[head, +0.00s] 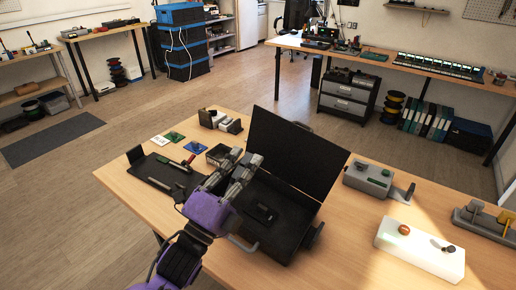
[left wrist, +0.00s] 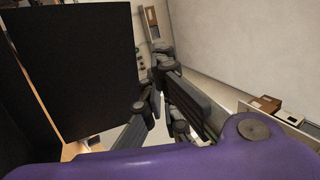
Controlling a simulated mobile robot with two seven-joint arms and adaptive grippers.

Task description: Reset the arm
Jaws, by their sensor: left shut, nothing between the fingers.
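My left arm comes up from the bottom of the head view, with a purple wrist. Its left gripper (head: 247,163) is over the left part of an open black case (head: 300,150), in front of its raised lid. The gripper is shut and empty. In the left wrist view the fingers of the left gripper (left wrist: 160,60) show close together, with the black lid (left wrist: 75,70) to their left. A small dark object (head: 262,212) lies inside the case. My right gripper is in neither view.
On the wooden table, a black tray with tools (head: 165,175) and small circuit boards (head: 173,136) lie left of the case. A grey box (head: 370,180) and a white block (head: 420,250) stand to the right. The floor beyond the table is largely clear.

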